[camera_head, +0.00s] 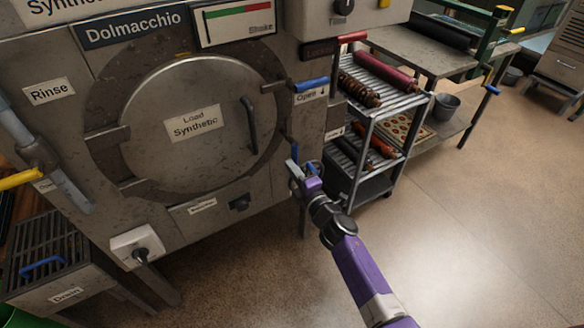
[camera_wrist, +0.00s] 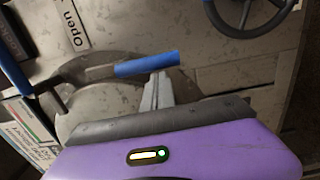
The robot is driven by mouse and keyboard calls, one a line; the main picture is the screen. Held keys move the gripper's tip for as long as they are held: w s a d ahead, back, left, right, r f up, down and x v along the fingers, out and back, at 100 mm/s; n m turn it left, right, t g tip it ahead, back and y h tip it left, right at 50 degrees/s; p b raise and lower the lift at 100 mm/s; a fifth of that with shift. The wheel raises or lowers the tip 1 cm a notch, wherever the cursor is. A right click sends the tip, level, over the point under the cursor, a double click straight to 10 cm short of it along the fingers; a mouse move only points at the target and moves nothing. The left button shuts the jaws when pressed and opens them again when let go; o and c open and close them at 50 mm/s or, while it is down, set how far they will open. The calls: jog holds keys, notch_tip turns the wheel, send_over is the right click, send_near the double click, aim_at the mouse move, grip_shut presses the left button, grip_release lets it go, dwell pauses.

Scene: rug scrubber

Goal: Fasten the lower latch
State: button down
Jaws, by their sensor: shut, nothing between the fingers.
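The drum machine has a round grey door (camera_head: 195,150) marked "Load Synthetic". A blue-handled lower latch (camera_head: 294,152) is at the door's lower right edge. In the wrist view, a blue handle (camera_wrist: 147,63) on a curved dark lever crosses just beyond my fingertips. My gripper (camera_head: 293,168) is at the lower latch, with its fingers shut and empty; they also show in the wrist view (camera_wrist: 158,90). The fingertips overlap the blue handle's near edge there; I cannot tell if they touch. An upper blue handle (camera_head: 311,84) sits above an "Open" label.
A wire rack (camera_head: 400,105) with rolled rugs stands right of the machine. A red handle (camera_head: 352,37) is at the top right of the machine. A dark handwheel (camera_wrist: 248,8) shows in the wrist view. The floor (camera_head: 480,230) to the right is clear.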

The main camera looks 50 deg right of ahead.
jog(key=shift+s+d+f+n, duration=0.15)
jog(key=shift+d+n, duration=0.2)
jog(key=shift+n, duration=0.25)
jog(key=s+d+r+n+b, duration=0.2)
jog(key=d+n, duration=0.5)
jog(key=n, duration=0.9)
jog(key=shift+d+r+t+y+b, duration=0.3)
jog(key=shift+d+r+t+b, duration=0.1)
jog(key=shift+r+b, duration=0.55)
jog(key=shift+s+r, duration=0.1)
jog(key=shift+r, duration=0.05)
